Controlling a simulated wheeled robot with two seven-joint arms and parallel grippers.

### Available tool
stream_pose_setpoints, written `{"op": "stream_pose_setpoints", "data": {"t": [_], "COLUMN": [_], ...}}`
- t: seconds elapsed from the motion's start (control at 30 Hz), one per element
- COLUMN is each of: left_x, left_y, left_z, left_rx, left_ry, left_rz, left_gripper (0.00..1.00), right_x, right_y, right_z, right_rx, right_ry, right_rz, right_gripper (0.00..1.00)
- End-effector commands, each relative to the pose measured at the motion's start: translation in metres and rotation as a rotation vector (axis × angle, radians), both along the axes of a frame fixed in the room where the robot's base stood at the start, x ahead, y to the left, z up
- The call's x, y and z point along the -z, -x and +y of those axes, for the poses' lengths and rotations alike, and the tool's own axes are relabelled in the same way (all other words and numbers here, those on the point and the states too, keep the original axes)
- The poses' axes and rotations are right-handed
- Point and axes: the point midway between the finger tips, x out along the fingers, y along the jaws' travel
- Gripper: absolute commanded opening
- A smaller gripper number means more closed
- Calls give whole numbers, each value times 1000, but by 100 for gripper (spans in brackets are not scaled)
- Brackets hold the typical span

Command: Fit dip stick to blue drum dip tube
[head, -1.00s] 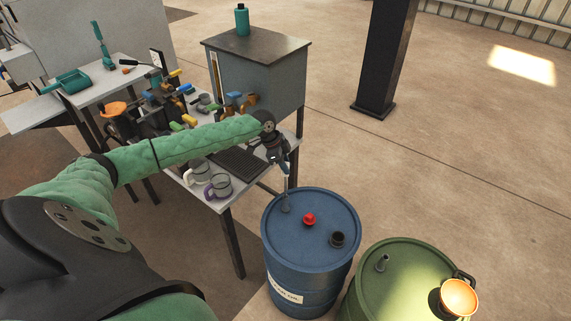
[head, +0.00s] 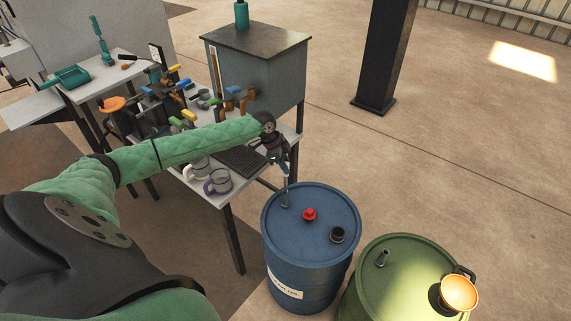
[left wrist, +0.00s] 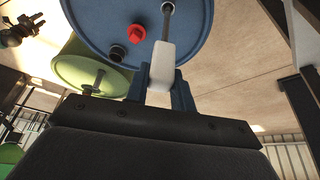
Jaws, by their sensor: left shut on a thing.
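The blue drum (head: 310,215) stands upright, with a red cap (head: 309,214), a black bung (head: 338,235) and a short grey dip tube (head: 285,203) on its lid. My left gripper (head: 283,163) is above the dip tube, shut on the pale handle of the dip stick (head: 286,174). In the left wrist view the white handle (left wrist: 162,65) sits between the fingers, and its thin grey rod (left wrist: 168,20) runs toward the blue lid. The stick looks near upright, in line with the tube. I cannot tell how deep its end is. My right gripper is out of view.
A green drum (head: 400,265) with an orange funnel (head: 459,292) and a short pipe stands close at the right. A workbench (head: 215,192) with mugs and valves is behind on the left. The floor at the right is clear up to a dark column (head: 385,60).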

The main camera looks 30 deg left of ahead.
Motion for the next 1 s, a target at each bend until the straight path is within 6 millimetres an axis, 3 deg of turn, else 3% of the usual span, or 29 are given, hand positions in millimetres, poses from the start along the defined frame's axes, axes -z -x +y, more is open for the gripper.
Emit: {"op": "stream_pose_setpoints", "data": {"t": [1.0], "left_x": [20], "left_y": [0], "left_z": [0], "left_rx": [0], "left_ry": [-1], "left_rz": [0], "left_gripper": [0], "right_x": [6], "right_y": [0], "right_z": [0], "right_rx": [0], "right_ry": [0], "right_rz": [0], "right_gripper": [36]}}
